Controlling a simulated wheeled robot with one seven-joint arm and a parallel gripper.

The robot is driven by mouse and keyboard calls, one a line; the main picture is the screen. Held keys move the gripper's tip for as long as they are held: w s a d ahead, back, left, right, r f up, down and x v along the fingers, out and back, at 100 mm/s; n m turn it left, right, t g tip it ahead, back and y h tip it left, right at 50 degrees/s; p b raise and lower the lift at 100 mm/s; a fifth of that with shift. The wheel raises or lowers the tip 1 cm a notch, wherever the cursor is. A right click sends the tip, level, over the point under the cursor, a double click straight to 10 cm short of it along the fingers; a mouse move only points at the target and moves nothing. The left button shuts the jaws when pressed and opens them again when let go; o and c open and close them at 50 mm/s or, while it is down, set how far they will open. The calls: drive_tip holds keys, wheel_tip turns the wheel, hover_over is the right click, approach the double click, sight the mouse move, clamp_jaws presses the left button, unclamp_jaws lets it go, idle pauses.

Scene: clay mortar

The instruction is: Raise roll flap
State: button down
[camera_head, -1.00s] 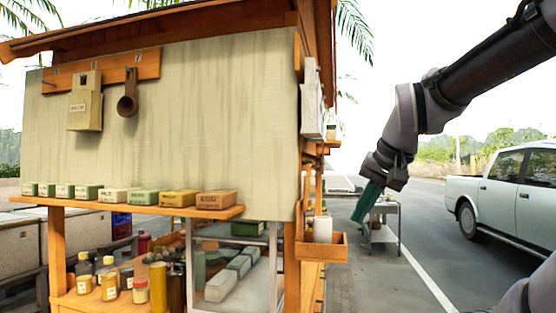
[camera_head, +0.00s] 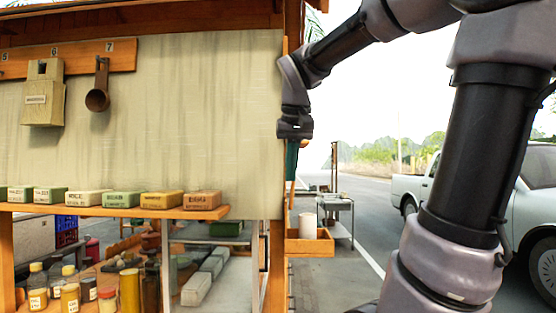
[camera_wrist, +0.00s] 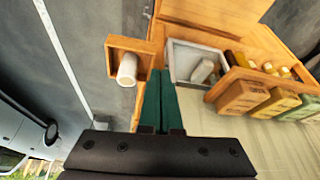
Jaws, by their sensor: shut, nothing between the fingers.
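The roll flap appears to be the large pale, streaked panel (camera_head: 190,120) that hangs on the stall's front in the head view, down to near the narrow counter. Its pale surface also shows at the lower right of the wrist view (camera_wrist: 240,144).
A counter (camera_head: 150,213) with several labelled blocks runs below the panel. A small wooden side box (camera_head: 310,245) holds a white cylinder (camera_head: 307,226). A wooden scoop (camera_head: 98,92) hangs from the hook rail. A pickup (camera_head: 405,190) stands right on open pavement.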

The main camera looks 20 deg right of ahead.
drive_tip(key=w+r+m+h, duration=0.1)
drive_tip(key=w+r+h, duration=0.1)
drive_tip(key=w, duration=0.3)
drive_tip(key=w+r+m+g+h, duration=0.1)
drive_tip(key=w+r+h, duration=0.1)
drive_tip(key=w+r, duration=0.3)
drive_tip(key=w+r+g+h, duration=0.1)
drive_tip(key=w+r+h, duration=0.1)
drive_tip(key=w+r, duration=0.2)
drive_tip(key=shift+w+r+m, duration=0.1)
drive_tip(key=shift+w+m, duration=0.3)
drive_tip(key=shift+w, duration=0.55)
drive_tip(key=x, duration=1)
drive_tip(key=shift+s, duration=0.2)
drive_tip(key=shift+s+d, duration=0.15)
drive_tip(key=shift+d, duration=0.3)
drive_tip(key=shift+s+d, duration=0.2)
drive_tip(key=shift+d, duration=0.2)
drive_tip(key=shift+r, duration=0.1)
